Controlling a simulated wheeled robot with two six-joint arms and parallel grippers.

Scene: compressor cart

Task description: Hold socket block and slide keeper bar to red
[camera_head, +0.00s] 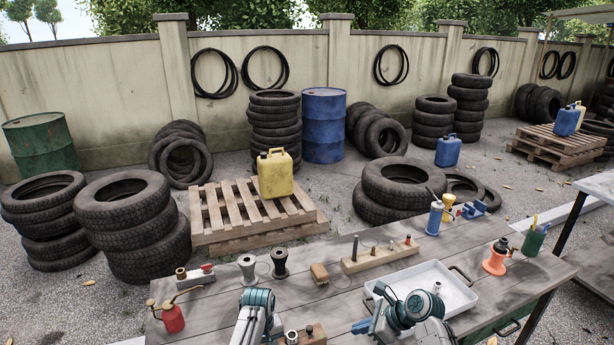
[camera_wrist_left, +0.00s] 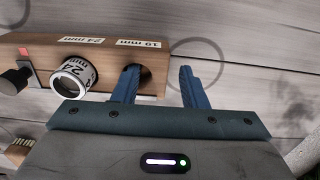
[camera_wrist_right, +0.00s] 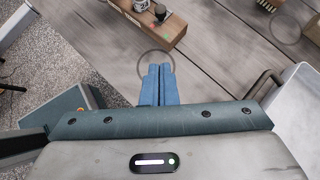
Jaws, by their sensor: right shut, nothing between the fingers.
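The wooden socket block (camera_wrist_left: 110,52) lies in the left wrist view with 24 mm and 19 mm labels, a white-banded 24 mm socket (camera_wrist_left: 73,77), an open hole and a small red mark (camera_wrist_left: 23,52). A dark knob (camera_wrist_left: 15,81) sticks out near that mark; I cannot make out the keeper bar clearly. My left gripper (camera_wrist_left: 160,88) is open, one finger over the block by the hole, the other beyond its end. The block also shows in the right wrist view (camera_wrist_right: 172,27), with red and green patches. My right gripper (camera_wrist_right: 158,85) is shut and empty, apart from the block.
A white tray (camera_head: 455,295) stands on the table (camera_head: 225,290) beside my right arm. A wooden rail with pegs (camera_head: 380,256), two spools (camera_head: 279,263), a red oil can (camera_head: 172,317) and an orange funnel-shaped can (camera_head: 496,258) stand around.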

